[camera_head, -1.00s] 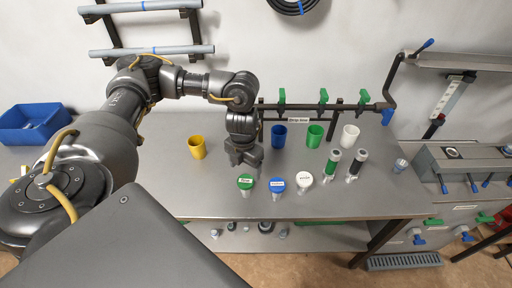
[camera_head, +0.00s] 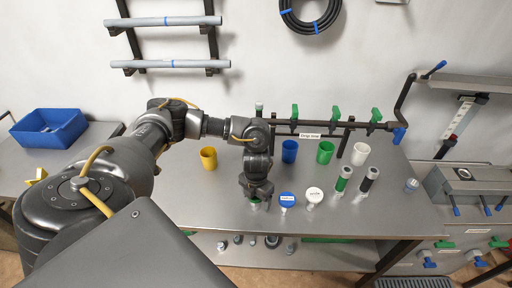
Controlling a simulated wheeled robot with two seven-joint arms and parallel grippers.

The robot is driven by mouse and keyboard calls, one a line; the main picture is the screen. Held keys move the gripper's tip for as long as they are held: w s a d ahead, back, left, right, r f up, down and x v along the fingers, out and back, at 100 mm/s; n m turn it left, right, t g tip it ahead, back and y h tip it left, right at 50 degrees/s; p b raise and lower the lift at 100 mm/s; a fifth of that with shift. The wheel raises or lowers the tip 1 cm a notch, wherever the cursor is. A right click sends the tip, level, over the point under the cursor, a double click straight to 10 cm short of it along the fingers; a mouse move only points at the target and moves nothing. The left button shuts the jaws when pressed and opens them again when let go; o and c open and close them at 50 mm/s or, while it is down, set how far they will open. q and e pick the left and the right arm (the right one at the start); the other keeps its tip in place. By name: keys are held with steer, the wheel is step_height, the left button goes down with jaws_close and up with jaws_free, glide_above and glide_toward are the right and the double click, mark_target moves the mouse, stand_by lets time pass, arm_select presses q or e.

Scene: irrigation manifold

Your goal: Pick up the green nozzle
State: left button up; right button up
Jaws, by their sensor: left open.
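The green nozzle (camera_head: 254,205) stands at the front of the steel table, mostly hidden by my left gripper. Only a little of its green top shows. My left gripper (camera_head: 257,198) points down right over it with open fingers. I cannot tell whether the fingers touch the nozzle. The blue nozzle (camera_head: 287,198) and the white nozzle (camera_head: 314,195) stand just to the right of it. My right gripper is not in view.
A yellow cup (camera_head: 208,158), blue cup (camera_head: 289,151), green cup (camera_head: 325,152) and white cup (camera_head: 360,154) stand further back. A pipe with green valves (camera_head: 335,125) runs behind. The table's left part is clear.

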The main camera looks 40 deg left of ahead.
arm_select(q)
steer(key=shift+f, duration=0.8)
steer(key=shift+c, duration=0.5)
steer(key=c, duration=1)
steer(key=shift+o, duration=0.2)
steer(key=shift+r, duration=0.15)
